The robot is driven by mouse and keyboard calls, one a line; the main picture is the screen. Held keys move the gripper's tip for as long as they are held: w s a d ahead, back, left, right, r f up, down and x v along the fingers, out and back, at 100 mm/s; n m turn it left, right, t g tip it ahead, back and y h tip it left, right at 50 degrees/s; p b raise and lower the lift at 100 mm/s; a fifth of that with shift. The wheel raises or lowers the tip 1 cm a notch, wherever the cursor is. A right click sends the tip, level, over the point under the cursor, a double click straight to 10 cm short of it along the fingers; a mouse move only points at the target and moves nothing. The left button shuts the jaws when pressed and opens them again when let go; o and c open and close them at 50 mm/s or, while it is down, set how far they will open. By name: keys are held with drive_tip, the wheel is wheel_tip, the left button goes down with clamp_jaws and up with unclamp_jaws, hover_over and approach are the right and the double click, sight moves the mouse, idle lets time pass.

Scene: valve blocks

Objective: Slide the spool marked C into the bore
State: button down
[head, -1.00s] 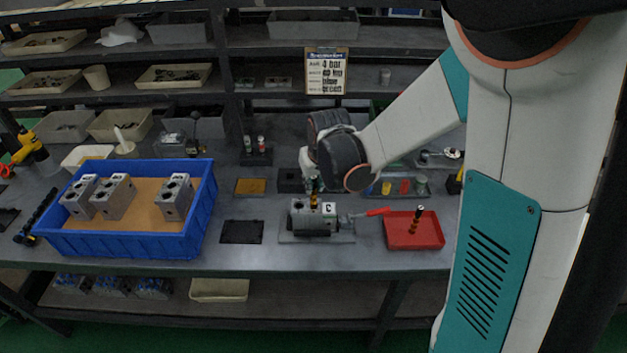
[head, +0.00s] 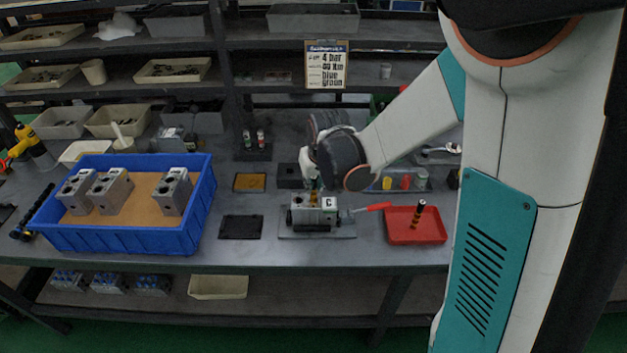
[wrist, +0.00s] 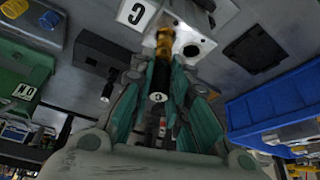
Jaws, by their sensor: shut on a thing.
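The valve block (head: 312,215) is grey and sits on a flat plate on the bench, with a white tag marked C (head: 328,202) on it. The tag (wrist: 137,13) also shows in the wrist view. My gripper (head: 315,182) is right above the block, pointing down. In the wrist view its teal fingers (wrist: 165,72) are shut on the spool, which has a black end with a white C mark (wrist: 158,97). The spool's brass-coloured part (wrist: 165,42) meets the block's top at the bore. How deep it sits is hidden.
A red tray (head: 400,237) right of the block holds another dark and brass spool (head: 417,214). A blue bin (head: 130,240) with grey blocks stands left. A black mat (head: 241,227) lies between.

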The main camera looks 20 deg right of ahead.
sight(315, 187)
drive_tip(key=shift+f+b, duration=1.65)
drive_tip(key=shift+f, duration=0.4)
drive_tip(key=c, duration=1.5)
unclamp_jaws()
drive_tip(key=shift+r, duration=0.1)
drive_tip(key=shift+o, duration=0.2)
drive_tip(key=v, duration=1.2)
